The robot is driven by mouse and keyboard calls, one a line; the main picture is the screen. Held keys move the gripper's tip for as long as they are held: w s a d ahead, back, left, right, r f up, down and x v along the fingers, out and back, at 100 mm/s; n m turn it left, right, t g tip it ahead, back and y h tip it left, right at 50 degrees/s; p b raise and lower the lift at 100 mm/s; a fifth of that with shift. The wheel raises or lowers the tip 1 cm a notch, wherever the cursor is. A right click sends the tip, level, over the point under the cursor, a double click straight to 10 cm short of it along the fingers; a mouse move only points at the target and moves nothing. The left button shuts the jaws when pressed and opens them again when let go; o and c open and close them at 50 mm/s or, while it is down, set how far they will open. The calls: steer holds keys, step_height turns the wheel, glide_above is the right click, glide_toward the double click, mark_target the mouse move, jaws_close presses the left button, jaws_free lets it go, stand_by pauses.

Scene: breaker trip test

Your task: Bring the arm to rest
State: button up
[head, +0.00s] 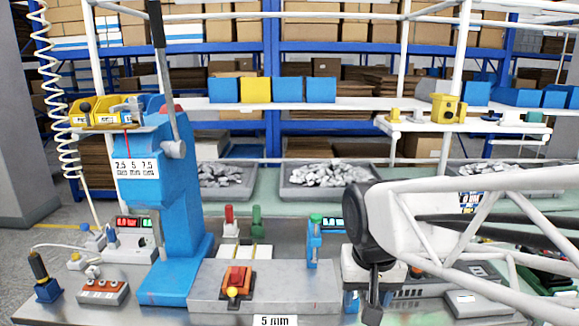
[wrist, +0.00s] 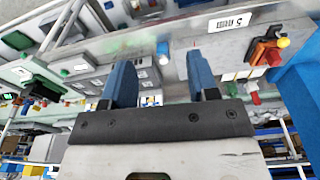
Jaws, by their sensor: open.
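My gripper (wrist: 161,75) shows in the wrist view with its two blue fingers apart and nothing between them. In the head view my white lattice arm comes in from the right, and its dark end (head: 372,290) hangs over the bench right of the grey block; the fingers are not clear there. The red-orange switch (head: 237,278) with a yellow knob sits on the grey block (head: 300,284), left of my gripper and apart from it. The switch also shows at the upper right of the wrist view (wrist: 265,51).
A blue press (head: 170,215) with a tall lever stands left of the switch. A small blue stand (head: 313,245) with a green top is close left of my arm. A red button box (head: 103,291) lies at the front left. Grey bins (head: 325,178) of parts are behind.

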steer(key=s+d+f+t, duration=0.1)
steer(key=s+d, duration=0.4)
steer(key=s, duration=0.4)
steer(key=shift+f+n, duration=0.2)
steer(key=shift+n, duration=0.1)
